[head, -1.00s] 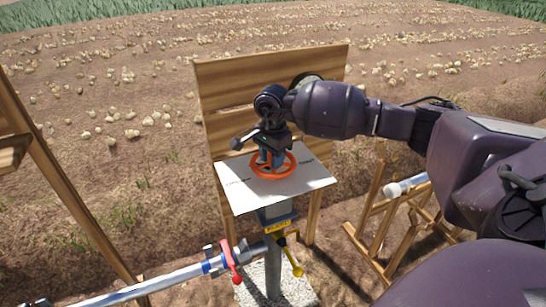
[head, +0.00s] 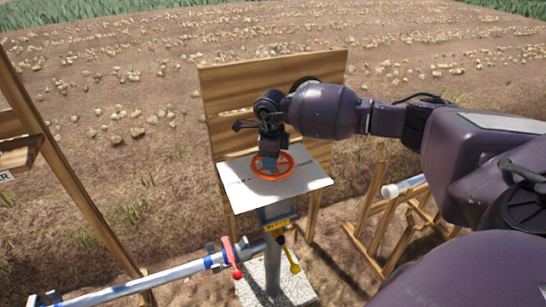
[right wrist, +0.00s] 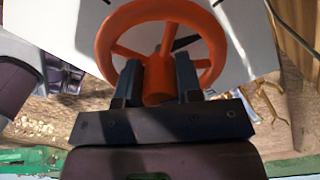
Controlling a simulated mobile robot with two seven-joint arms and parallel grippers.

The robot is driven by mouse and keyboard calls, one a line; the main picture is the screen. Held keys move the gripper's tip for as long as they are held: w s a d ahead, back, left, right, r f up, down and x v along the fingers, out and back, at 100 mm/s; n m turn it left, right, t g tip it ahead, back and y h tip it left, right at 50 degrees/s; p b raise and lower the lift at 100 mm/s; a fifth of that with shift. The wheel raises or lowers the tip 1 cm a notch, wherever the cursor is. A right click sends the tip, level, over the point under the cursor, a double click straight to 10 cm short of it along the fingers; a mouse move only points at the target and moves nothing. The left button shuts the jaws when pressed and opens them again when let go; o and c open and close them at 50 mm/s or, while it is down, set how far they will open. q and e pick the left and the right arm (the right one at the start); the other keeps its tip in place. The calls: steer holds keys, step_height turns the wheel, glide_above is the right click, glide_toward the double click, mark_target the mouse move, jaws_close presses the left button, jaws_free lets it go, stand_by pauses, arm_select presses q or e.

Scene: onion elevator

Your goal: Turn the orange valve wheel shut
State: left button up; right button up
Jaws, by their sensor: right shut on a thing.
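The orange valve wheel (head: 289,171) lies flat above a white plate (head: 245,197) on a grey post in the middle of the head view. It also shows in the right wrist view (right wrist: 214,40), with its spokes and hub. My right gripper (head: 268,163) reaches down onto the wheel from above. In the right wrist view my right gripper's fingers (right wrist: 160,82) stand on either side of a part of the wheel near the hub and are shut on it. The exact contact is partly hidden by the fingers. My left gripper is not in view.
A wooden board (head: 225,95) stands right behind the wheel. Below the plate, a pipe (head: 150,285) with a red-handled valve (head: 232,260) runs left, and a yellow lever (head: 293,262) hangs lower. Wooden trestles (head: 385,225) stand at right, a wooden frame (head: 75,175) at left.

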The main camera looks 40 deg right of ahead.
steer(key=m, duration=0.2)
steer(key=m+p, duration=0.1)
steer(key=shift+d+r+m, duration=0.1)
steer(key=shift+r+m, duration=0.1)
steer(key=shift+m, duration=0.2)
steer(key=m+p, duration=0.2)
steer(key=m, duration=0.1)
steer(key=shift+w+m, duration=0.1)
steer(key=shift+m, duration=0.2)
steer(key=shift+m+p, duration=0.65)
steer(key=shift+m, duration=0.25)
steer(key=m+p, duration=0.2)
steer(key=m, duration=0.1)
steer(key=shift+d+m, duration=0.1)
steer(key=shift+m, duration=0.3)
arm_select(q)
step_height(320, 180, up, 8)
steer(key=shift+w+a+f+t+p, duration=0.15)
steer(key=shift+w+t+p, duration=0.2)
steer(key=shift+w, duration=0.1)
arm_select(e)
steer(key=shift+f+m, duration=0.15)
steer(key=shift+m, duration=0.45)
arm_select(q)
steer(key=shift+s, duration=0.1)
